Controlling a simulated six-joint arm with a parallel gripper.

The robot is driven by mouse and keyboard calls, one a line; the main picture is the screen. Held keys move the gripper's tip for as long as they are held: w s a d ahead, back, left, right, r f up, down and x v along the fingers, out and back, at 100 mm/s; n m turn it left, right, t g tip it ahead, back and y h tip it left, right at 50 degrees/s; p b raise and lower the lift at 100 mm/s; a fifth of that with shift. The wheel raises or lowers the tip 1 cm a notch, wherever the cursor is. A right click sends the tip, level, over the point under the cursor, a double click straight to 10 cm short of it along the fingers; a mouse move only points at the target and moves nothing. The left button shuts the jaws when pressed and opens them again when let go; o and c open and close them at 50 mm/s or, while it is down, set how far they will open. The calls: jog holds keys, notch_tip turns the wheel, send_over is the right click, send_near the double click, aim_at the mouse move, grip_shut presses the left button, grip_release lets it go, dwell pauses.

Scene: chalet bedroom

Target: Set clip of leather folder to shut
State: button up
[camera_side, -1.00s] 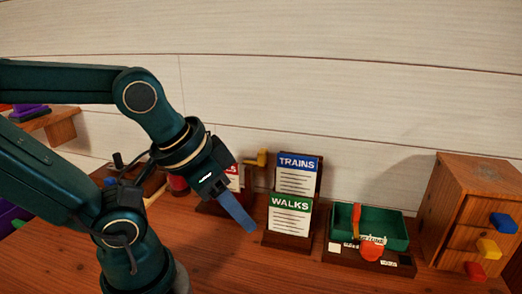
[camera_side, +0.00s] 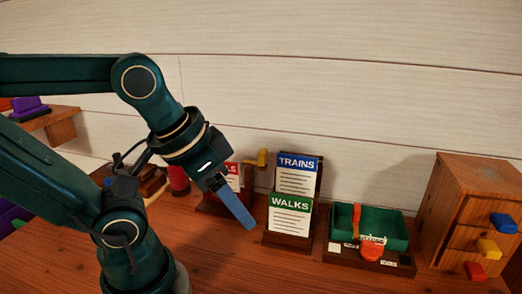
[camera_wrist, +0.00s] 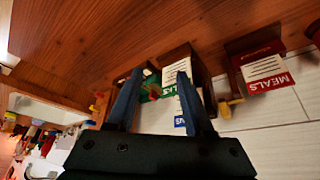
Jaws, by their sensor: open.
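I cannot make out a leather folder for certain. A green tray-like piece (camera_side: 381,226) on a dark brown base (camera_side: 340,257) stands right of the card holders. A red-orange upright part (camera_side: 356,219) and a rounded orange-red tab (camera_side: 371,251) are at its front, beside small white labels. My gripper (camera_side: 241,210) is left of it, pointing down and right, in front of the card holders. In the wrist view my gripper (camera_wrist: 159,75) has its two blue fingers apart, with nothing seen held between them.
The WALKS card (camera_side: 290,217) and TRAINS card (camera_side: 296,178) stand close right of my gripper. A MEALS card (camera_wrist: 268,77) stands nearby. A wooden drawer box (camera_side: 447,210) with coloured knobs is at the far right. The front middle of the wooden table (camera_side: 250,270) is clear.

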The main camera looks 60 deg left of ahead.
jog(key=w+a+r+n+g, duration=0.1)
jog(key=w+a+r+n, duration=0.1)
jog(key=w+r, duration=0.3)
jog(key=n+g, duration=0.4)
jog(key=n, duration=0.2)
send_over(262, 150)
jog(key=shift+w+d+f, duration=0.1)
jog(key=shift+d+f, duration=0.1)
jog(key=shift+f, duration=0.85)
jog(key=shift+a+f+n, duration=0.2)
jog(key=shift+f+n, duration=0.1)
jog(key=shift+f, duration=2.4)
grip_shut()
